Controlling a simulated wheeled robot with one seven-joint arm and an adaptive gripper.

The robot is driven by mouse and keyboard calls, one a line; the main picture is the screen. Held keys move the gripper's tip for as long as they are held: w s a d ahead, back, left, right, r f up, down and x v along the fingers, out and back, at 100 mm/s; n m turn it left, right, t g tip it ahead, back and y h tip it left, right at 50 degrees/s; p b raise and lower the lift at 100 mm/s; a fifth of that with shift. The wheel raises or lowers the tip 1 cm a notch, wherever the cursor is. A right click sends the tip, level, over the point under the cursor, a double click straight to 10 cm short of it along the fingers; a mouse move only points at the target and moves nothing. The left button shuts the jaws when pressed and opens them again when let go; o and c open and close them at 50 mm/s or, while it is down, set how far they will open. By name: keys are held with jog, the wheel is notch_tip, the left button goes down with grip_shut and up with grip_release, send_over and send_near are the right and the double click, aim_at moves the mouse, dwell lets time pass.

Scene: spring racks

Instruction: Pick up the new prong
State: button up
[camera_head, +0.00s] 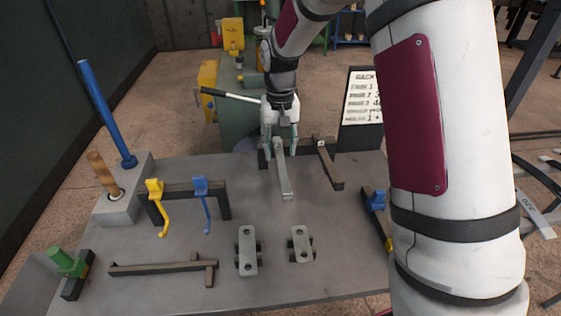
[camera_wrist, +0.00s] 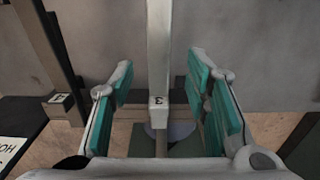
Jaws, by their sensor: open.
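A light grey prong (camera_head: 284,175), which looks like the new prong, lies on the table's far side with its length toward the head camera. It also shows in the wrist view (camera_wrist: 159,50), with a "3" marked on its near end. My gripper (camera_head: 280,140) is over the far end of this prong. In the wrist view my gripper (camera_wrist: 162,105) is open, its teal-padded fingers standing on either side of the prong with gaps between. A darker prong (camera_head: 329,166) lies to the right. It shows at the left of the wrist view (camera_wrist: 48,50).
A grey table (camera_head: 190,280) carries two flat grey blocks (camera_head: 247,251) (camera_head: 301,244), a dark bar (camera_head: 160,268), and a rack with yellow (camera_head: 157,205) and blue hooks (camera_head: 203,200). A blue post (camera_head: 108,115) stands left. A sign (camera_head: 363,97) stands behind.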

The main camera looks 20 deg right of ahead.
aim_at(281, 159)
jog(key=shift+s+f, duration=0.1)
jog(key=shift+f, duration=2.6)
jog(key=shift+c, duration=0.3)
grip_shut()
